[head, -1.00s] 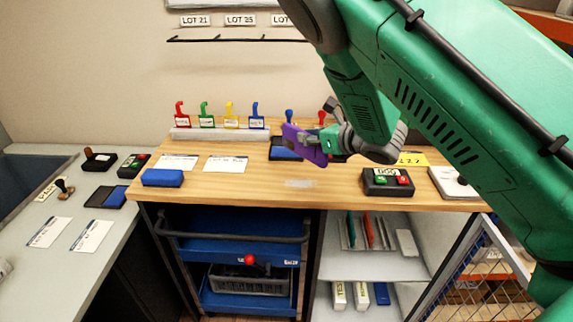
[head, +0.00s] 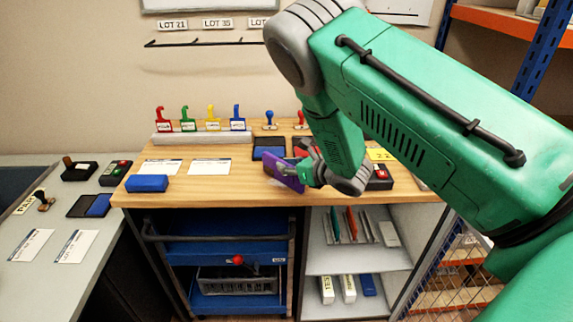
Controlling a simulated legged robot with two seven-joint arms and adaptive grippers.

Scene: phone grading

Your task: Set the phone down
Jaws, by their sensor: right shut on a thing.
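The phone (head: 284,172) is purple and tilted, low over the front part of the wooden bench (head: 225,189). I cannot tell whether its lower edge touches the bench top. My right gripper (head: 300,171) is shut on the phone, holding it from the right side. My green right arm hides part of the bench behind the gripper. My left gripper is not in view.
Behind the phone are a blue ink pad (head: 268,148), a blue stamp (head: 270,120) and a red stamp (head: 300,120). A black button box (head: 379,178) stands to the right. White cards (head: 209,166) and a blue block (head: 147,183) lie left. Bare wood lies between the block and phone.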

